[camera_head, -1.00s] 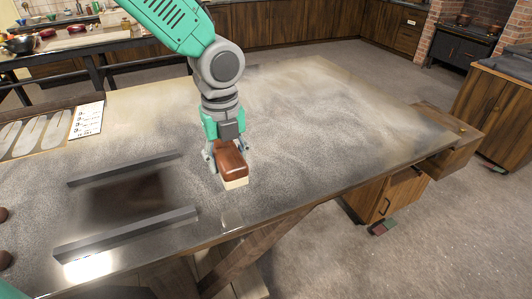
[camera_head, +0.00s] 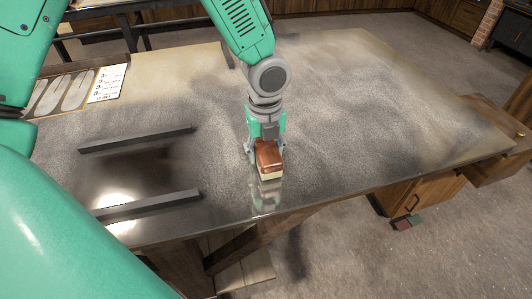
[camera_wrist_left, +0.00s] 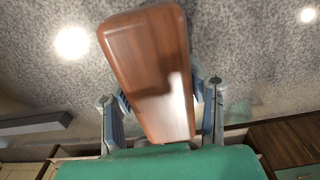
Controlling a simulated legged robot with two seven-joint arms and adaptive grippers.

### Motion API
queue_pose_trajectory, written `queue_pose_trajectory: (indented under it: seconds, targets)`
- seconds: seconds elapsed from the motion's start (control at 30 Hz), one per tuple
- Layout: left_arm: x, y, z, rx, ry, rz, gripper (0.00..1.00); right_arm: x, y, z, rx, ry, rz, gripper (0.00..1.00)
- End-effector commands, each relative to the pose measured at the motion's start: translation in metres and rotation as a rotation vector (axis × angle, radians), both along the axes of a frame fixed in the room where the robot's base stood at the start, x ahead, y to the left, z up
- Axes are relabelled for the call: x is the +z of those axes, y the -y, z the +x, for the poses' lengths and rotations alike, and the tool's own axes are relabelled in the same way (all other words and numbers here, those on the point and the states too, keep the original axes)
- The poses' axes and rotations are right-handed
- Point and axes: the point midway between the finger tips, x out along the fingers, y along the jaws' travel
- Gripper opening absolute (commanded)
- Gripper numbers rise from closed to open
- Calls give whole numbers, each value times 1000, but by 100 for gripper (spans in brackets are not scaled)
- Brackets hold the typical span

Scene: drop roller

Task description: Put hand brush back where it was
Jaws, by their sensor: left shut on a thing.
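The hand brush (camera_head: 269,156) has a reddish-brown wooden block and a pale lower part. My left gripper (camera_head: 265,152) is shut on it, near the front edge of the dusty table, right of two dark rails. In the left wrist view the brown block (camera_wrist_left: 150,65) fills the middle between the two fingers (camera_wrist_left: 160,115). Whether the pale underside touches the table cannot be told. My right gripper is not in view.
Two parallel dark rails, the far rail (camera_head: 138,139) and the near rail (camera_head: 148,205), lie on the table (camera_head: 370,130). A board with pale tool-shaped outlines (camera_head: 62,92) and a white note card (camera_head: 108,83) lies at the back left. The table's right side is clear.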

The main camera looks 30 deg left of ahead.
Motion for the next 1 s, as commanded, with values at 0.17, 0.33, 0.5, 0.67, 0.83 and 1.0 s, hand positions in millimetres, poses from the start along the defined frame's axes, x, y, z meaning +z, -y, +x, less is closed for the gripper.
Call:
queue_pose_trajectory:
  seconds: [0.17,0.33,0.5,0.67,0.83,1.0]
  targets:
    - [-7,0,1,0,1,0,15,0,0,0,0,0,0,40]
    - [-8,-1,1,0,1,-1,15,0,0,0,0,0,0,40]
    - [-9,-1,1,0,1,-1,62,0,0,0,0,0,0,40]
    - [-9,-1,1,0,1,-1,62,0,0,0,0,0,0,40]
    - [-3,-1,2,0,3,-3,62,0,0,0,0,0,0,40]
    - [24,-1,2,1,5,-3,62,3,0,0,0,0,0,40]
